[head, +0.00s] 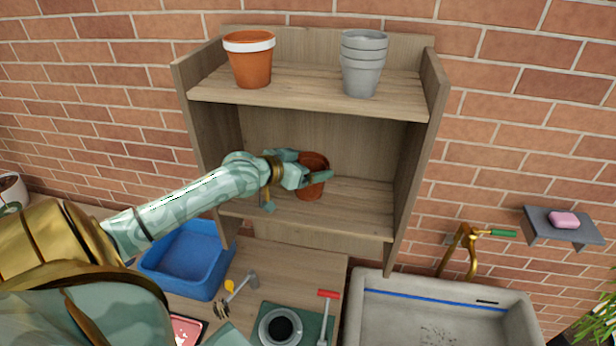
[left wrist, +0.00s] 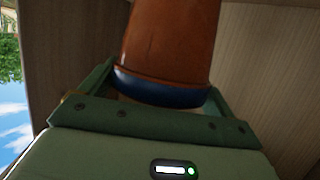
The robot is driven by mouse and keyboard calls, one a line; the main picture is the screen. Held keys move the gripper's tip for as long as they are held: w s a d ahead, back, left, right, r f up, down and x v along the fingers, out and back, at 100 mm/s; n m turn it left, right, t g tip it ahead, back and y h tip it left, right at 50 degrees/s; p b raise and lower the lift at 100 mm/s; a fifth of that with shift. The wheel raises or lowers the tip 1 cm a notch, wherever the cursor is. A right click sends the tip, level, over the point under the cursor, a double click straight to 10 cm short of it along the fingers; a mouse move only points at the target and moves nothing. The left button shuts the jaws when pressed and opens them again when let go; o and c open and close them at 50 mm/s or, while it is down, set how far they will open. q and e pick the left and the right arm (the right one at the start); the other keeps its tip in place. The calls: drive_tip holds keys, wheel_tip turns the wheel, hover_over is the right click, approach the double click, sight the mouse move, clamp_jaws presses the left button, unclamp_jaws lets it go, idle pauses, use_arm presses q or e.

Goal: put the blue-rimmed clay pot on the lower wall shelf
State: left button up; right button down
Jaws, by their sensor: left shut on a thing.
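My left gripper (head: 318,178) reaches into the lower bay of the wooden wall shelf unit. It is shut on the blue-rimmed clay pot (head: 310,190), which looks upright. The pot is over the lower wall shelf (head: 345,217), near its middle; I cannot tell whether its base touches the board. The left wrist view shows the orange-brown pot (left wrist: 170,40) with its blue rim band (left wrist: 160,90) between the fingers. In the head view the gripper hides part of the pot and the blue rim is hard to make out. My right gripper is not in view.
The upper shelf holds a white-rimmed clay pot (head: 250,66) and stacked grey pots (head: 363,65). Below are a blue tub (head: 190,262), small tools and a grey sink (head: 440,310) with a brass tap (head: 462,250). The lower shelf is clear right of the pot.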

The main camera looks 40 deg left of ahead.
use_arm(q)
drive_tip(key=shift+w+a+f, duration=0.35)
drive_tip(key=shift+w+f, duration=0.1)
drive_tip(key=shift+f, duration=0.15)
drive_tip(key=f, duration=0.3)
drive_tip(key=shift+w+a+f, duration=0.15)
drive_tip(key=shift+w+a, duration=0.05)
drive_tip(key=shift+a, duration=0.05)
drive_tip(key=shift+f, duration=0.2)
drive_tip(key=shift+b, duration=0.3)
drive_tip(key=shift+f, duration=0.15)
drive_tip(key=o, duration=1.1)
drive_tip(key=shift+r, duration=0.2)
drive_tip(key=v, duration=1.2)
drive_tip(key=shift+p, duration=0.35)
drive_tip(key=shift+s+d+f, duration=0.1)
drive_tip(key=shift+f, duration=0.05)
